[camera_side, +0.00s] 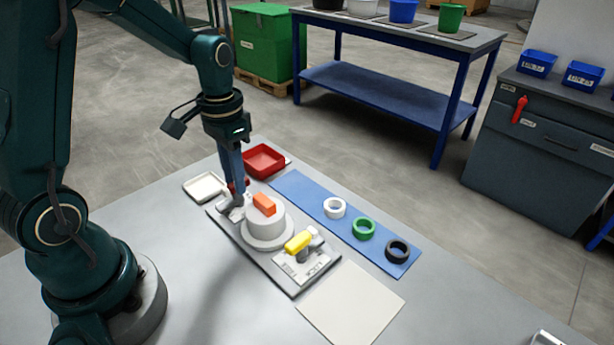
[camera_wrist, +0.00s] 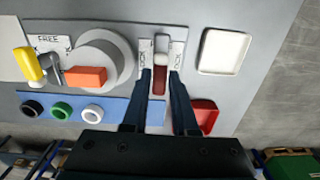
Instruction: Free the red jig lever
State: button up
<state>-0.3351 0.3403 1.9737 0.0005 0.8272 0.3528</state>
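The red jig lever (camera_wrist: 160,78) stands at the end of the jig plate, in a pale slot with markings that seem to read LOCK on both sides. In the side view it is mostly hidden behind my gripper (camera_side: 235,202). In the wrist view my gripper (camera_wrist: 161,80) is open, with one finger on each side of the lever and a small gap visible. I cannot tell whether either finger touches it. A yellow lever (camera_side: 299,242) is at the other end of the plate, near a FREE label (camera_wrist: 47,38) in the wrist view.
A white round part (camera_side: 266,226) with an orange block (camera_side: 264,204) stands mid-plate, close beside my gripper. A red tray (camera_side: 264,160) and a white tray (camera_side: 204,187) flank the lever end. A blue mat (camera_side: 300,193) holds white, green and black rings.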

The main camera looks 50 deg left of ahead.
jog(key=shift+o, duration=1.2)
jog(key=shift+r, duration=2.6)
jog(key=shift+w+d+r, duration=0.1)
jog(key=shift+d+r, duration=0.05)
jog(key=shift+r, duration=0.05)
jog(key=s+d+r+t, duration=0.4)
jog(key=s+d, duration=0.4)
jog(key=s, duration=0.2)
jog(key=shift+d+r+t, duration=0.2)
jog(key=shift+r+t, duration=0.2)
jog(key=shift+t, duration=0.4)
